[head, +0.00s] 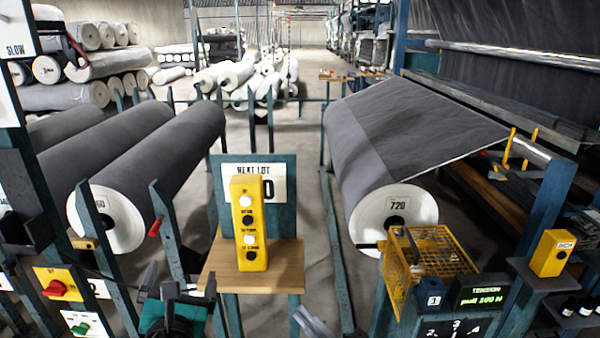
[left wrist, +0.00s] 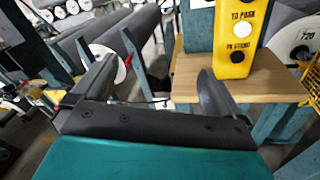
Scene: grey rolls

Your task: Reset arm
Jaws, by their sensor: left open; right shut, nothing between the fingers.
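My left gripper (head: 180,282) is low in the head view, in front of and left of a small wooden shelf. Its two fingers stand apart with nothing between them; the left wrist view also shows the open fingers (left wrist: 154,88). In that view the right finger lies in front of the wooden shelf (left wrist: 245,85); whether they touch I cannot tell. My right gripper (head: 314,322) shows only as a grey tip at the bottom edge of the head view, shut and empty. Most of the right arm is out of view.
A yellow push-button box (head: 249,215) stands on the shelf before a "NEXT LOT" sign (head: 280,188). A grey roll marked 720 (head: 362,165) is at right, beside a yellow wire cage (head: 440,245). Blue posts and grey rolls (head: 165,150) are at left.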

